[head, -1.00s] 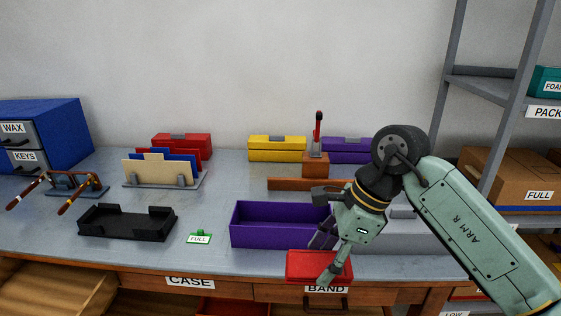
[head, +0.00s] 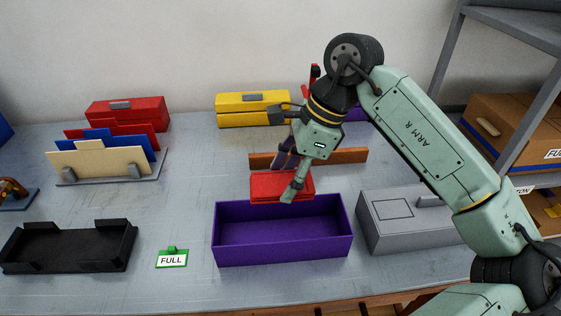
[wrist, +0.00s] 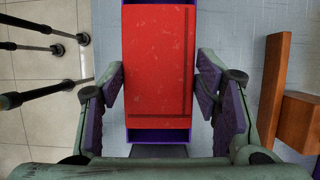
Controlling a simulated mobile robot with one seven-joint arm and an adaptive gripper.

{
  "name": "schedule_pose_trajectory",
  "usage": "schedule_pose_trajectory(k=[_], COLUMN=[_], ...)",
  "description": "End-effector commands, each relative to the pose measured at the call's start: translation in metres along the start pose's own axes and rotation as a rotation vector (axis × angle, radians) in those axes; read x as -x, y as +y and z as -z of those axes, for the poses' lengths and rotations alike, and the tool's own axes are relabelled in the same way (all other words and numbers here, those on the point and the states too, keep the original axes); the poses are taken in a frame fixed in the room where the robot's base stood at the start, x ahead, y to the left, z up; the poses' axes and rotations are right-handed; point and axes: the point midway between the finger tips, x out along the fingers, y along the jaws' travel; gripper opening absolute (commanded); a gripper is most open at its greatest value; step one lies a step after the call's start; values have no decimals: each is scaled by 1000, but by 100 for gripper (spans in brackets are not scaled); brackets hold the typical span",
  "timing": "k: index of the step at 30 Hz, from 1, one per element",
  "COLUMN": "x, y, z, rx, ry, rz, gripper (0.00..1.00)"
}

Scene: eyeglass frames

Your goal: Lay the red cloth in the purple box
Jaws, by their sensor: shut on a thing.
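The red cloth (head: 270,184) is a flat rectangle with a darker line near its edges. My gripper (head: 284,178) is shut on it, and in the wrist view a finger pad presses each long side of the cloth (wrist: 158,65). The open purple box (head: 283,255) stands below on the bench and looks empty in the part I see. In the wrist view the purple box (wrist: 158,135) shows past both ends of the cloth, so the cloth is held above it. The cloth hides most of the box there.
A grey lidded box (head: 410,225) stands right of the purple box. A wooden bar (head: 345,157) lies behind it. A black tray (head: 68,250) and a green FULL sign (head: 172,258) are to the left. Yellow (head: 252,105) and red (head: 127,112) boxes stand at the back.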

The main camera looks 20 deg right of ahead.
Motion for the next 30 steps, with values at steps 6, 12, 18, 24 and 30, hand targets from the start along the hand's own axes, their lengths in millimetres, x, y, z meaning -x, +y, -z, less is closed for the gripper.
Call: schedule_pose_trajectory(k=[6, 12, 18, 24, 30], x=[-16, -35, -53, -71, -85], y=[0, 0, 0, 0, 0], z=[7, 14, 22, 30, 35], rx=[0, 0, -1, -1, 1], ry=[0, 0, -1, -1, 0], rz=[-1, -2, 0, 0, -1], gripper=[33, 33, 33, 33, 33])
